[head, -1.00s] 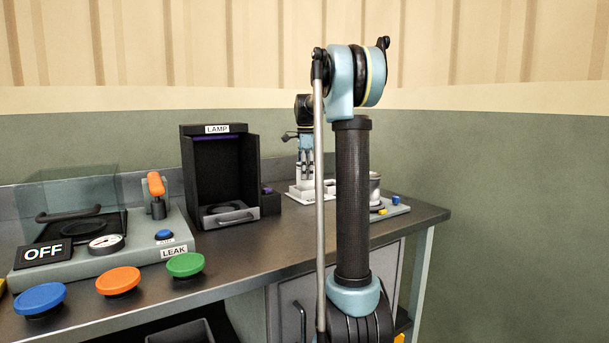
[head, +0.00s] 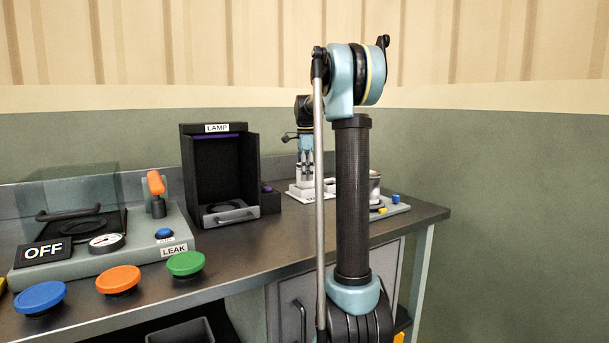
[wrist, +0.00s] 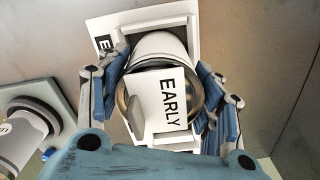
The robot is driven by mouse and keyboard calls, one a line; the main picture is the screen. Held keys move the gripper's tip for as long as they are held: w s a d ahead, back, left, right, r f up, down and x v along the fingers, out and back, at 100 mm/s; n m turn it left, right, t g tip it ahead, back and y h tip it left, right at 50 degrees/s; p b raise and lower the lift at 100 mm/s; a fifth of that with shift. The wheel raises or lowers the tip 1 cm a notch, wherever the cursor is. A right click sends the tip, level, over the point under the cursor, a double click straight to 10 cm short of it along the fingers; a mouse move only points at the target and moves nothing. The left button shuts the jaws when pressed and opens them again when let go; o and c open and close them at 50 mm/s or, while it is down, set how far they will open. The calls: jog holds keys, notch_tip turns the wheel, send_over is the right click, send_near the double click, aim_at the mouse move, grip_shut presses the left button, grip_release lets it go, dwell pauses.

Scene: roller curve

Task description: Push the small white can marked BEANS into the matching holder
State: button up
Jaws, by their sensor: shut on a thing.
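My gripper (wrist: 164,72) is shut on a white can (wrist: 160,48) with a metallic rim, one finger on each side. Whether the can is seated is unclear. Another pale can (wrist: 15,145) at the left shows only a letter like S; no full BEANS mark is readable. In the head view my gripper (head: 307,166) is low over the white holder base (head: 299,192), partly behind my arm.
A station with a blue button (head: 396,199) and a metal-topped can (head: 375,186) stands right of my arm. The black LAMP box (head: 218,170) is left of my gripper. The LEAK station (head: 100,250) and coloured buttons fill the bench's left.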

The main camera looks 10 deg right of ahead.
jog(key=shift+f, duration=0.25)
dwell(0.5)
jog(key=o, duration=1.4)
jog(key=shift+o, duration=0.2)
jog(key=o, duration=0.4)
jog(key=shift+r, duration=0.15)
jog(key=shift+r, duration=4.4)
